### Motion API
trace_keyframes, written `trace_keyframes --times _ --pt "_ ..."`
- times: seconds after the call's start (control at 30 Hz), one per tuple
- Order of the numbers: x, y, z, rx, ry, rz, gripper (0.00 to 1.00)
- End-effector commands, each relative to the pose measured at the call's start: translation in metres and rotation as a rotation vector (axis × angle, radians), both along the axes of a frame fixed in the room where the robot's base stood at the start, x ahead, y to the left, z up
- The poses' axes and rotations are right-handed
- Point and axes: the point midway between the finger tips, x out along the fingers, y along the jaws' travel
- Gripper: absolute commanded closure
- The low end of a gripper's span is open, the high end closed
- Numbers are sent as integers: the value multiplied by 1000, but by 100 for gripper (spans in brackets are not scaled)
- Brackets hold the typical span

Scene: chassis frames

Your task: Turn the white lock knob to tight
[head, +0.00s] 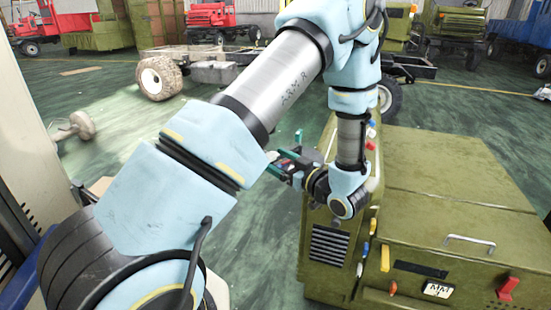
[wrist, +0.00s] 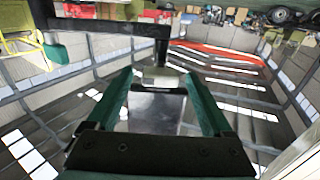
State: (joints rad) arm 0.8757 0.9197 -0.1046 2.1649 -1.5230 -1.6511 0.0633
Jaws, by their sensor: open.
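My gripper (head: 283,164) is in the middle of the head view, at the left side of the olive green cabinet (head: 440,170), its fingers pointing left. In the wrist view my open gripper (wrist: 158,76) has two dark green fingers, one on each side. A pale, whitish block (wrist: 163,78) shows between the fingertips, below a black post (wrist: 162,50) on a black bar (wrist: 100,27). I cannot tell for sure that this block is the white lock knob, or whether the fingers touch it. My arm hides part of the head view.
A bare vehicle frame with wheels (head: 160,77) stands behind my arm. Green floor is open at the left and at the far right.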

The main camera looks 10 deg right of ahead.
Motion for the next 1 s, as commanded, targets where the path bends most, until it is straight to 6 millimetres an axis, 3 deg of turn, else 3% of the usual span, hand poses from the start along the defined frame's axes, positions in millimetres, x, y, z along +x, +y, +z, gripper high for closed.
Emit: trace_keyframes --times 0.07,0.8,1.0 --pt "0 0 0 0 0 0 15" --pt "0 0 0 0 0 0 98" --pt "0 0 0 7 5 0 100"
